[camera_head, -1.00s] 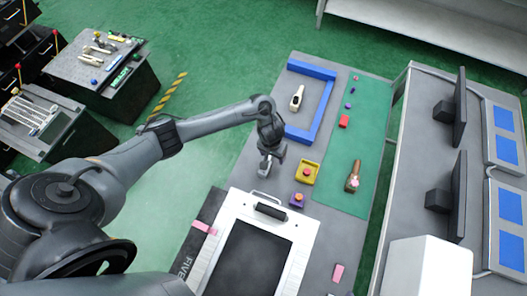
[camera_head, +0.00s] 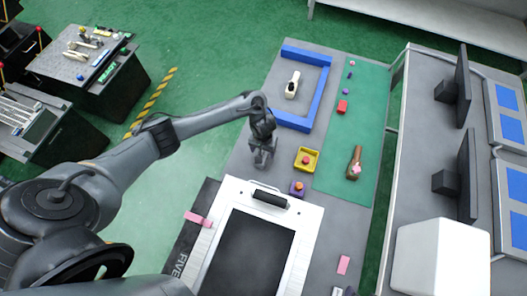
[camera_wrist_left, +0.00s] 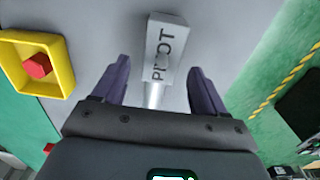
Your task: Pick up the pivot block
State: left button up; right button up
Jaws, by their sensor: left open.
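The pivot block is a light grey block marked with dark "PIVOT" lettering (camera_wrist_left: 167,48) in the left wrist view. It lies just beyond and between the fingertips of my left gripper (camera_wrist_left: 158,82). A narrow pale rod below the block runs back between the two dark fingers. The fingers are apart and do not visibly touch the block. In the head view my left gripper (camera_head: 262,160) is low over the grey table, left of the yellow tray. The block cannot be made out clearly there. My right gripper is not in view.
A yellow tray (camera_head: 314,152) with a red-orange piece is right of the gripper; a purple block (camera_head: 297,191) is nearer. A white-framed panel (camera_head: 307,215) lies below. A blue frame (camera_head: 320,95) around a pale tool is farther back. A brown-handled tool (camera_head: 354,163) lies on the green mat.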

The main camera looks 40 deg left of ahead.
aim_at(263, 153)
pick_arm(q)
notch_tip(263, 153, down, 3)
jog(key=shift+f+b, duration=0.15)
jog(key=shift+b, duration=0.45)
jog(key=shift+c, duration=0.3)
jog(key=c, duration=1.1)
